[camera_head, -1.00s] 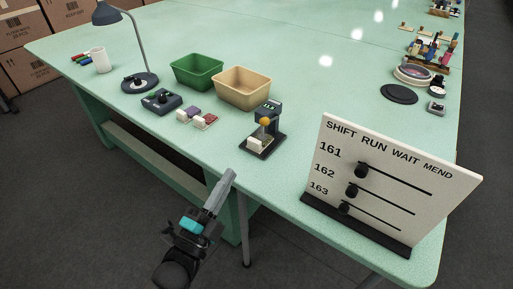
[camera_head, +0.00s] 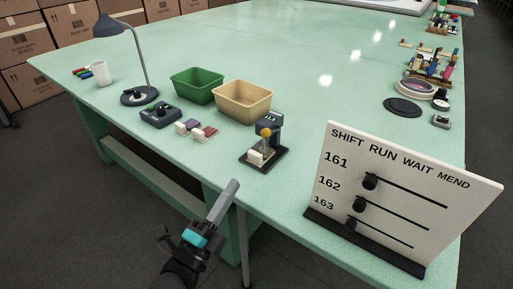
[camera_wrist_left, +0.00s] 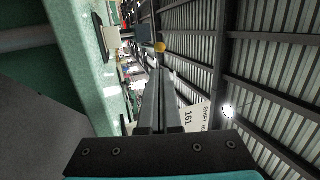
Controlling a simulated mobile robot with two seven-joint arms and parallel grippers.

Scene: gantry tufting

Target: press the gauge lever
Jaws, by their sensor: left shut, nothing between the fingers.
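The gauge (camera_head: 273,147) is a small dark stand with a small display on top, near the table's front edge in the head view. Its lever has a yellow-orange knob (camera_head: 265,132), and a pale block (camera_head: 256,157) sits on its base. In the left wrist view the yellow knob (camera_wrist_left: 160,47) shows just beyond the fingertips. My left gripper (camera_head: 232,186) is shut and empty, in front of the table edge, to the lower left of the gauge and apart from it. My right gripper is not in view.
A white board with sliders (camera_head: 408,180) stands right of the gauge. A tan bin (camera_head: 243,99), a green bin (camera_head: 197,84), small blocks (camera_head: 203,132), a dark control box (camera_head: 160,115) and a lamp (camera_head: 139,95) stand to the left. The table (camera_head: 330,100) behind the gauge is clear.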

